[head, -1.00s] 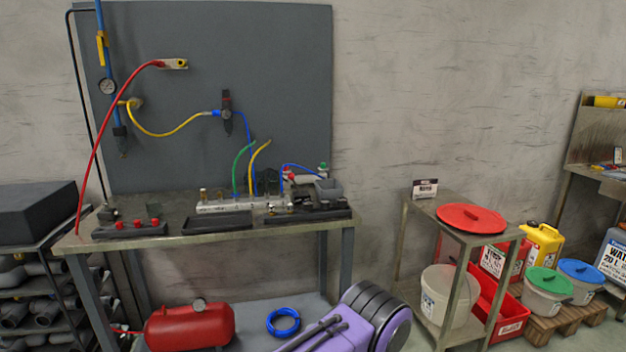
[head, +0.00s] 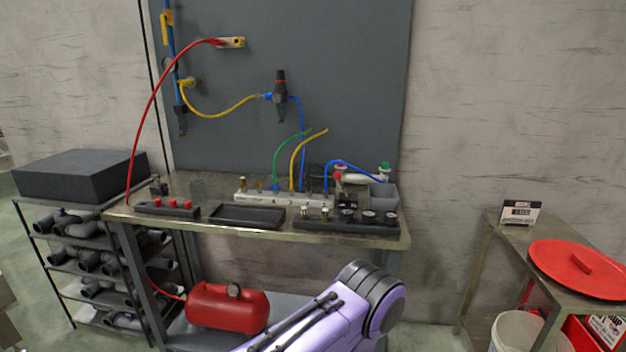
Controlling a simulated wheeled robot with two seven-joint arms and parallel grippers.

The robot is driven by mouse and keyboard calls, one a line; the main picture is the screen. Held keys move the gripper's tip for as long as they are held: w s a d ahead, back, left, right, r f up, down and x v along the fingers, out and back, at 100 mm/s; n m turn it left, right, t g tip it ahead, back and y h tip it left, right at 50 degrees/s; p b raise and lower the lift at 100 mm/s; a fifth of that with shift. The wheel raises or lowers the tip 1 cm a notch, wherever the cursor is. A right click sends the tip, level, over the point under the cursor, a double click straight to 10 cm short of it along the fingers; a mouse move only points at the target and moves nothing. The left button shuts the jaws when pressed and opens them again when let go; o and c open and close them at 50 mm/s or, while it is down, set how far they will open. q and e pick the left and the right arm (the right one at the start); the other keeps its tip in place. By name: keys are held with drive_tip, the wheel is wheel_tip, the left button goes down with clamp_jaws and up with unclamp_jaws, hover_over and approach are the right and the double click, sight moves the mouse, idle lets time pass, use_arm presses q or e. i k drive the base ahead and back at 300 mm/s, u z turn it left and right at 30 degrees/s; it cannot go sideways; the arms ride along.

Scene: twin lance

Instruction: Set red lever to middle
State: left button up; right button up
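A small red part (head: 338,175), perhaps the red lever, sits on a pale fitting (head: 362,179) at the right end of the workbench (head: 255,231). A green part (head: 384,168) is at the other side of this fitting. The red part is too small to tell its setting. A purple and dark grey link of my own arm (head: 368,300) shows in front of the bench at the bottom. Neither gripper is in view.
A row of dark fittings lines the bench's front right. A black tray (head: 247,217) and a block with red knobs (head: 168,209) stand left. A red tank (head: 228,307) lies below. A side table with a red lid (head: 580,268) is right. Hoses hang from the grey panel (head: 345,70).

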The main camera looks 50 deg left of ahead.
sight(338, 175)
drive_tip(key=u, duration=0.8)
drive_tip(key=i, duration=0.75)
drive_tip(key=u, duration=0.9)
